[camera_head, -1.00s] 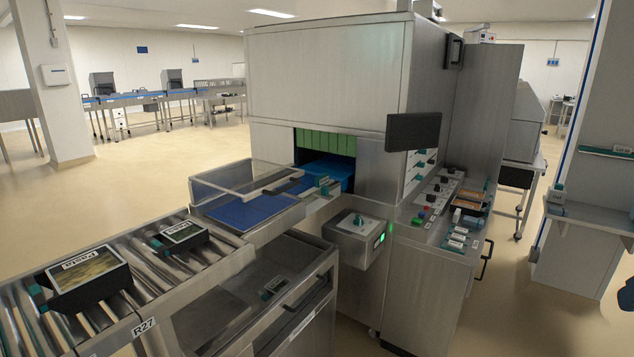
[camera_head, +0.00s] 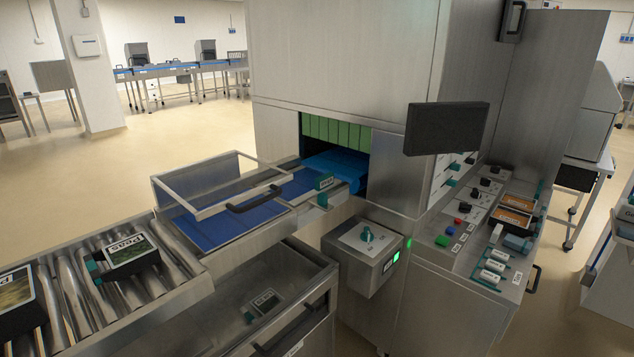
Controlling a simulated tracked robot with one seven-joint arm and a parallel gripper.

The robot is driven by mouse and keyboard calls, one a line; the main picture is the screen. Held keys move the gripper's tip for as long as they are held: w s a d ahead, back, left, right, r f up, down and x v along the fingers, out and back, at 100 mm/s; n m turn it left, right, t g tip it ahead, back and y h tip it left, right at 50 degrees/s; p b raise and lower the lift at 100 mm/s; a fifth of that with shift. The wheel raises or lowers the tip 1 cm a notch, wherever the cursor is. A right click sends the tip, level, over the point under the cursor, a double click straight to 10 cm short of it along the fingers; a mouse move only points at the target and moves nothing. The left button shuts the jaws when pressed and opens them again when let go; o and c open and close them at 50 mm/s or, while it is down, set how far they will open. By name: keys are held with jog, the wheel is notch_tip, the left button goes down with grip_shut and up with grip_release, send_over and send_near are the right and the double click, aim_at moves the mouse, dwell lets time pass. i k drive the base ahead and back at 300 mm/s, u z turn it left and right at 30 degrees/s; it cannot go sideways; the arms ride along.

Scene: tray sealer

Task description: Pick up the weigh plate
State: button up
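The box stands at the front of the large steel machine, right of the blue belt. Nothing rests on the plate. My gripper is not in view.
A clear-lidded blue belt (camera_head: 215,225) runs into the machine opening. Left are rollers with black trays (camera_head: 130,256). Below is an open-topped steel bin (camera_head: 240,325). A dark monitor (camera_head: 446,128) overhangs the control panel (camera_head: 478,222) at right. Open floor lies at far left.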

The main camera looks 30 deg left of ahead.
aim_at(306, 184)
jog(key=z, duration=0.5)
jog(key=i, duration=0.15)
jog(key=u, duration=1.8)
jog(key=k, duration=0.85)
jog(key=u, duration=0.25)
jog(key=i, duration=0.85)
jog(key=z, duration=0.1)
